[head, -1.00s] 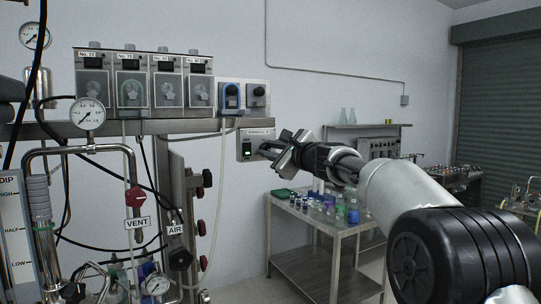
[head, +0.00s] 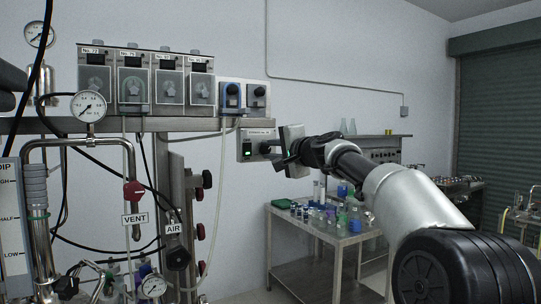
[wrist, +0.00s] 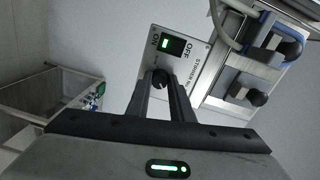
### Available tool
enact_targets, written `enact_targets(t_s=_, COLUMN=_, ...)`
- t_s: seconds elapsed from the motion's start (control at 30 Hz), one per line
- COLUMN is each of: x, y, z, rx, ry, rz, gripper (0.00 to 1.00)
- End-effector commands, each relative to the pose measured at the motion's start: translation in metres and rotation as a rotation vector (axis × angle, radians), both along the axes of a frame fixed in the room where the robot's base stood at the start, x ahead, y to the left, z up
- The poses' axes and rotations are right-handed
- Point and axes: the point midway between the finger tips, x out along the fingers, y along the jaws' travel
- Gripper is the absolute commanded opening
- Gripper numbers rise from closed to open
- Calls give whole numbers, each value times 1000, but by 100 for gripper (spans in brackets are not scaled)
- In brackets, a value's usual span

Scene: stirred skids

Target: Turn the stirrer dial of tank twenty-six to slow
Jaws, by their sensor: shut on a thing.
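The stirrer box (head: 246,157) is a grey wall panel with an ON/OFF switch (wrist: 171,45) glowing green and a dark dial. In the wrist view its label starts with "STIRRER"; the tank number is not legible. My gripper (wrist: 162,84) is shut on the black dial (wrist: 161,77), with one finger on each side of it. In the head view my gripper (head: 274,149) reaches the panel from the right, and its fingers and the dial partly merge. The dial's pointer and setting marks are hidden or too small to read.
Several numbered stirrer units (head: 138,80) stand on a shelf above left, beside two wall knobs (head: 244,96). Pipes, gauges and a red-handled valve (head: 133,189) fill the left. A steel table (head: 328,238) with bottles stands below right.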

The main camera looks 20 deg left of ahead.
Motion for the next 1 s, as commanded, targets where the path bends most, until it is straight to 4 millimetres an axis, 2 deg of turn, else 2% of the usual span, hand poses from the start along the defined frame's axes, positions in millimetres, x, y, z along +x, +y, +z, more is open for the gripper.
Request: enact_targets(t_s=1.0, x=0, y=1, z=-4, rx=-627, ry=-735, rz=1, gripper=0)
